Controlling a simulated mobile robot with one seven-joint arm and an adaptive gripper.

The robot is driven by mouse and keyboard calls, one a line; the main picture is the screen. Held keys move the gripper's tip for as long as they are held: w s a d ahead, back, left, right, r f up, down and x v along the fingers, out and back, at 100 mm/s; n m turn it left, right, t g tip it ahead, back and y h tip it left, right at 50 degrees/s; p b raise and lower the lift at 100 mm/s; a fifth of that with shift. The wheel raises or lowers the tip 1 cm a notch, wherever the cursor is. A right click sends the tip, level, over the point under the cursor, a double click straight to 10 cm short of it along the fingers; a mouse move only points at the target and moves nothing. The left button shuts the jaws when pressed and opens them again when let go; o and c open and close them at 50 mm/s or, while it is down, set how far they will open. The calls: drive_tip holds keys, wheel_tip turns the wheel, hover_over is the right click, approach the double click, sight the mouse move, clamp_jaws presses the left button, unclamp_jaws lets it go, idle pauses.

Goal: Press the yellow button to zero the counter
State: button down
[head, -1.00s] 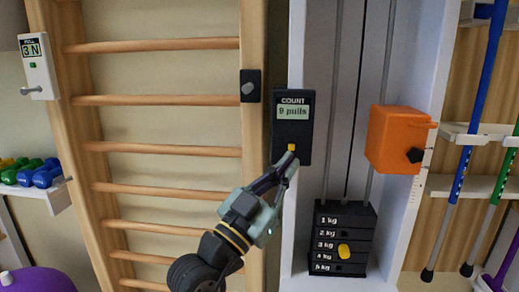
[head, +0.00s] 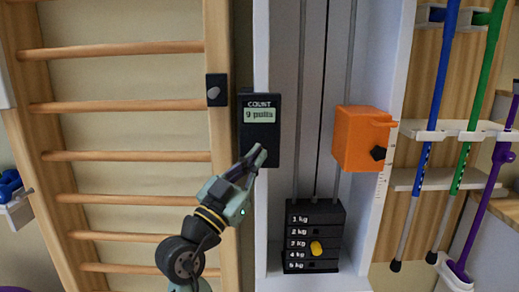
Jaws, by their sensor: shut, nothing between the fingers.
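The black counter box (head: 260,100) is fixed to the white upright of the pulley frame in the head view. Its display (head: 259,115) reads "9 pulls" under the word COUNT. My gripper (head: 257,154) is shut and empty, with its fingertips over the lower part of the counter. The yellow button is hidden behind the fingertips. I cannot tell whether the fingers touch it.
An orange box (head: 362,138) with a black knob stands right of the counter. A weight stack (head: 313,237) with a yellow pin is below. Wooden wall bars (head: 130,107) are at left, and canes (head: 431,140) hang in a white rack at right.

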drive_tip(key=shift+w, duration=1)
drive_tip(key=shift+w+f+b, duration=0.1)
drive_tip(key=shift+b, duration=0.2)
idle(0.4)
drive_tip(key=shift+w, duration=0.35)
drive_tip(key=shift+w+b, duration=0.45)
drive_tip(key=shift+b, duration=0.05)
idle(0.8)
drive_tip(key=shift+s, duration=0.9)
drive_tip(key=shift+s+b, duration=0.6)
drive_tip(key=shift+s, duration=1.9)
